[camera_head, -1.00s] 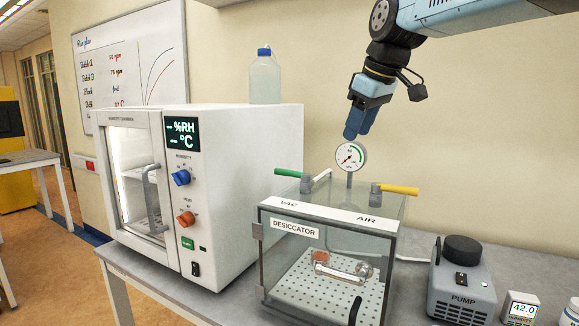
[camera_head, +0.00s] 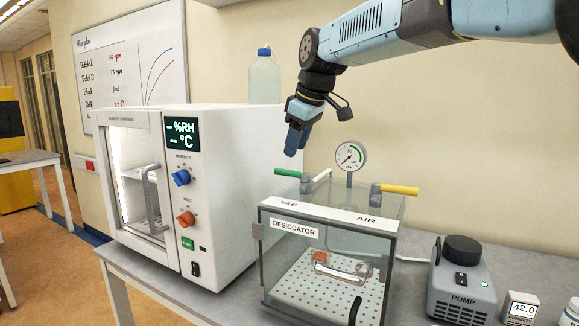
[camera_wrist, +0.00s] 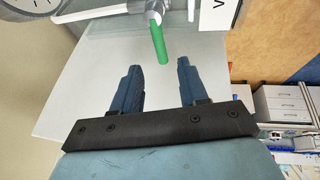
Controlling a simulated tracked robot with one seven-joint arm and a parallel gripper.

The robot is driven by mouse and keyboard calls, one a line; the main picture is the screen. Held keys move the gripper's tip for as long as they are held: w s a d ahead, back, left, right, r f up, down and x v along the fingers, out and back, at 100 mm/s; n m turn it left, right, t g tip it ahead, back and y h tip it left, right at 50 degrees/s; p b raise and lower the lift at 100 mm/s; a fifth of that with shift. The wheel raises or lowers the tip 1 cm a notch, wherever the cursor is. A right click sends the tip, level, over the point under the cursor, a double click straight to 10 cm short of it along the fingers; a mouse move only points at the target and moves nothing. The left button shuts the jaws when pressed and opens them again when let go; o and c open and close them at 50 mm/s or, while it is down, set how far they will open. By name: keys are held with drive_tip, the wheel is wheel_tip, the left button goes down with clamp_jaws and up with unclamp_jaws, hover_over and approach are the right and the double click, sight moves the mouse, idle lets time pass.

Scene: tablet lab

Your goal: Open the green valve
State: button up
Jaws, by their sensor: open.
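The green valve handle (camera_head: 288,172) sits on the VAC side of the desiccator lid (camera_head: 330,213), pointing left from its grey fitting (camera_head: 306,182). My gripper (camera_head: 291,153) hangs just above the green handle, fingers pointing down, apart from it. In the wrist view, my gripper (camera_wrist: 161,66) is open and empty. The green handle (camera_wrist: 159,44) lies beyond the fingertips, between their lines, a little above them in the picture.
A pressure gauge (camera_head: 350,157) stands behind the lid's middle. A yellow handle (camera_head: 399,189) marks the AIR side. The white humidity chamber (camera_head: 235,190) stands close on the left, with a bottle (camera_head: 265,80) on top. The pump (camera_head: 461,282) is at right.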

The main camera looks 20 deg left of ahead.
sight(289, 171)
drive_tip(key=x, duration=0.7)
drive_tip(key=shift+c, duration=0.4)
clamp_jaws()
